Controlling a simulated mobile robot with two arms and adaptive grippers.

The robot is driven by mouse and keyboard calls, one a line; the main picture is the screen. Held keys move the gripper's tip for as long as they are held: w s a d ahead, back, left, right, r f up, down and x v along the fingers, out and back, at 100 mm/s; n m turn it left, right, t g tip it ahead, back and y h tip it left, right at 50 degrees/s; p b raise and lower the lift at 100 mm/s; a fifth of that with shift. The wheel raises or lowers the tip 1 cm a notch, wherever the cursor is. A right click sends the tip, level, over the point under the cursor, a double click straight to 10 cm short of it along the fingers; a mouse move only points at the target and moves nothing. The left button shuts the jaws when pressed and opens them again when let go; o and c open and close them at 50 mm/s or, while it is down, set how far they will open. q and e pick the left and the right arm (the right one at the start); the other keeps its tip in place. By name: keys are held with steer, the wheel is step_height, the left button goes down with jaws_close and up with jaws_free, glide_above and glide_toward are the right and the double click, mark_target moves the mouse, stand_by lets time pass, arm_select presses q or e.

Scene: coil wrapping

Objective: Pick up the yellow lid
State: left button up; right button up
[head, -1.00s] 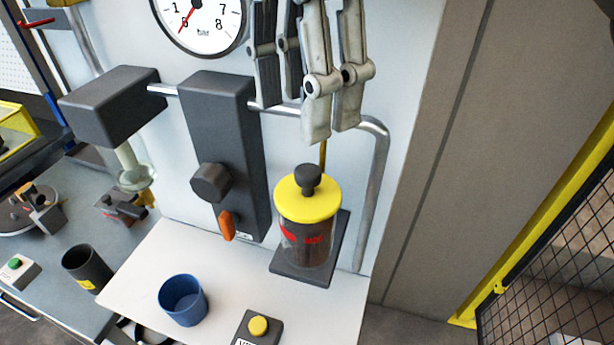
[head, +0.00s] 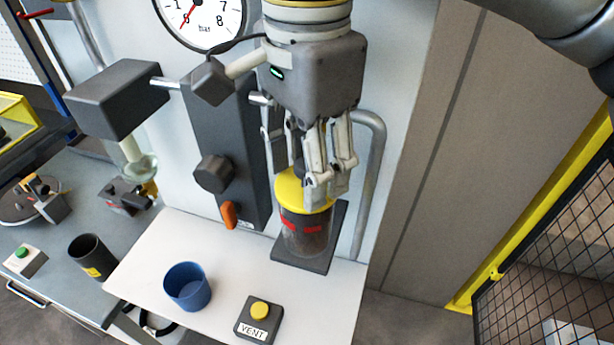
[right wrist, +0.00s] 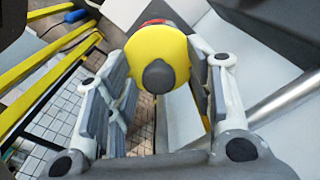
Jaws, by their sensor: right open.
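The yellow lid (head: 290,187) sits on top of a clear jar (head: 304,236) with red markings, which stands on a dark base plate. In the right wrist view the lid (right wrist: 157,45) shows as a yellow disc with a dark round knob (right wrist: 158,76) at its centre. My right gripper (head: 312,192) is open and points down at the lid. In the right wrist view its fingers (right wrist: 165,85) stand on either side of the knob, apart from it. My left gripper is not in view.
A blue cup (head: 188,288) and a VENT button box (head: 259,318) stand on the white shelf (head: 140,262). A dark panel with an orange lever (head: 229,215) is left of the jar. A metal pipe (head: 371,190) runs close on the right.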

steer(key=shift+s, duration=0.1)
steer(key=c, duration=0.4)
jaws_close()
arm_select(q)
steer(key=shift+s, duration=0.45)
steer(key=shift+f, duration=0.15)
arm_select(e)
steer(key=shift+r, duration=0.15)
